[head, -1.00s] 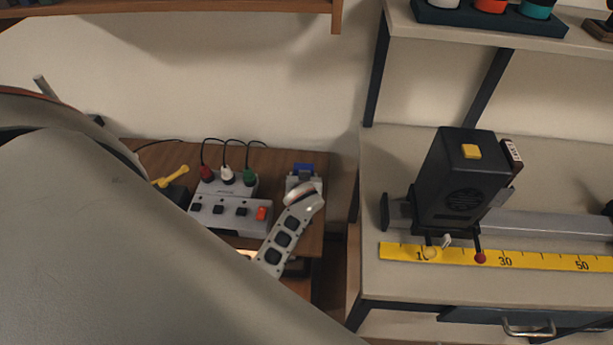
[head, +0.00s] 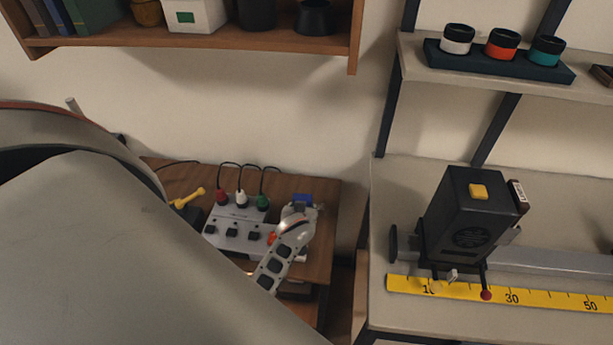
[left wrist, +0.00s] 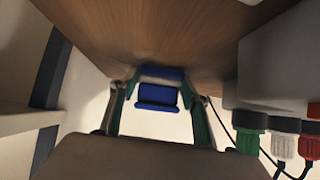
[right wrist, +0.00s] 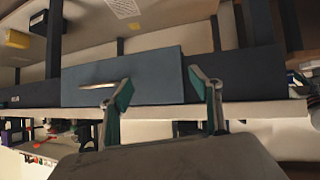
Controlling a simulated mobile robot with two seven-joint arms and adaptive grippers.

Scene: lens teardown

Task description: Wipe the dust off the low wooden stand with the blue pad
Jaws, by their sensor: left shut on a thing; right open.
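The low wooden stand (head: 322,215) is a brown-topped table against the wall, left of the workbench. My left gripper (head: 300,206) reaches over its right part. It is shut on the blue pad (head: 303,199), which also shows between its fingers in the left wrist view (left wrist: 158,97), near an edge of the wooden top (left wrist: 150,35). I cannot tell whether the pad touches the wood. I make out no clear dust. My right gripper (right wrist: 160,92) is open and empty, in front of a blue-grey drawer (right wrist: 150,75); it is not visible in the head view.
A grey switch box (head: 238,232) with red, white and green plugs and cables stands on the stand, close left of my left gripper. A yellow-handled tool (head: 190,198) lies further left. The workbench at right carries a black device (head: 473,215) and a yellow ruler (head: 540,298).

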